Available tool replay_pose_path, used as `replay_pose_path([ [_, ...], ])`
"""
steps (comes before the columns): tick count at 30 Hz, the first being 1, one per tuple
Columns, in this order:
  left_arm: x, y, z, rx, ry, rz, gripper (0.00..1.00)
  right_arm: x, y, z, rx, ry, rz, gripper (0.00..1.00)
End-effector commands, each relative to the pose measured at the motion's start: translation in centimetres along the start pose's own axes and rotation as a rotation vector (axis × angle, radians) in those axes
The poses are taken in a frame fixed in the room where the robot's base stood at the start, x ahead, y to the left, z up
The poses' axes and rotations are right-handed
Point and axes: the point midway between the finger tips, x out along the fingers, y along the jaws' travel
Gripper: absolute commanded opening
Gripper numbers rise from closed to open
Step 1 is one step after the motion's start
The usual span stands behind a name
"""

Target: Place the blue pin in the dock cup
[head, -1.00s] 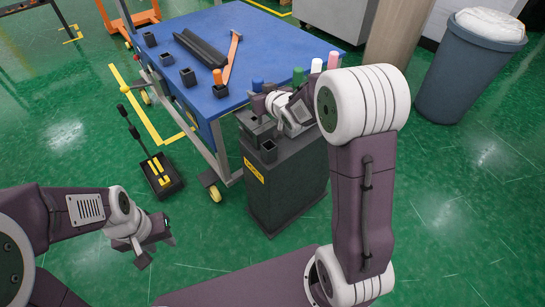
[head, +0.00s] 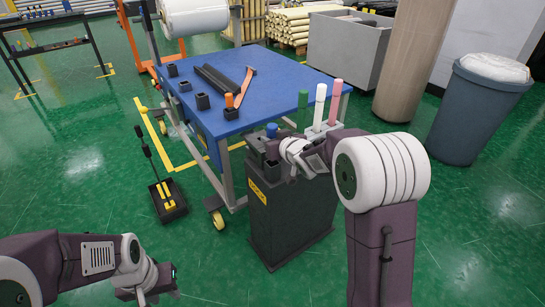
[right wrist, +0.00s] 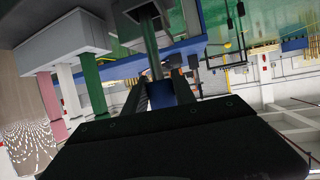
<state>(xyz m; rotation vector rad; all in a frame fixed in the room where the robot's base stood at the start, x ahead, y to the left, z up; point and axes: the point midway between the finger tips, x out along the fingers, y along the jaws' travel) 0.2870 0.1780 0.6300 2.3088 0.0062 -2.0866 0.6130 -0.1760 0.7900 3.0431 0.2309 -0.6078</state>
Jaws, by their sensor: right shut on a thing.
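The blue pin (head: 271,130) stands upright, its top showing above my right gripper (head: 276,149) at the dark pedestal. My right gripper is shut on it. In the right wrist view the blue pin (right wrist: 158,91) shows between the dark fingers. A dark square cup (head: 271,169) is at the near end of the pedestal top, just below the gripper in the picture. The pin's lower end is hidden in the head view, so I cannot tell whether it is inside a cup. My left gripper (head: 163,284) is open and empty, low at the left, over the floor.
The dark pedestal (head: 290,220) stands beside the blue table (head: 270,85). An orange pin (head: 229,100) is in a table cup. A grey bin (head: 465,110) stands right.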

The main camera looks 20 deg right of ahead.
Motion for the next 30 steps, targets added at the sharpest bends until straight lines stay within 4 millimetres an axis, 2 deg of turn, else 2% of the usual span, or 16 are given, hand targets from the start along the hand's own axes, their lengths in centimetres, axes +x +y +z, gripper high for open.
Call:
replay_pose_path([
  [2, 0.3, 0.0, 0.0, 0.0, 0.001, 0.0, 0.36, 0.2, 0.0, 0.3, 0.0, 0.002, 0.0, 0.0],
  [6, 2.0, 0.0, 0.2, 0.0, 0.0, 0.0, 0.36, 1.2, 0.0, 2.9, 0.001, -0.001, 0.0, 0.0],
  [8, 2.4, -0.1, 0.2, 0.0, 0.0, 0.0, 0.36, 1.5, 0.0, 3.6, 0.002, 0.0, 0.0, 0.0],
  [18, 2.4, -0.1, 0.2, 0.0, 0.0, 0.0, 0.36, 1.5, 0.0, 3.6, 0.0, 0.001, 0.0, 0.0],
  [19, 2.4, -0.1, 0.2, 0.0, 0.0, 0.0, 0.36, 1.5, 0.0, 3.7, 0.0, -0.001, 0.0, 0.35],
  [21, 2.3, 0.0, 0.2, 0.0, 0.0, 0.0, 0.36, 1.5, 0.0, 3.6, 0.0, -0.001, 0.0, 0.54],
  [30, 2.2, 0.0, 0.2, 0.0, 0.0, 0.0, 0.36, 1.4, 0.0, 3.5, 0.0, 0.0, 0.0, 0.54],
])
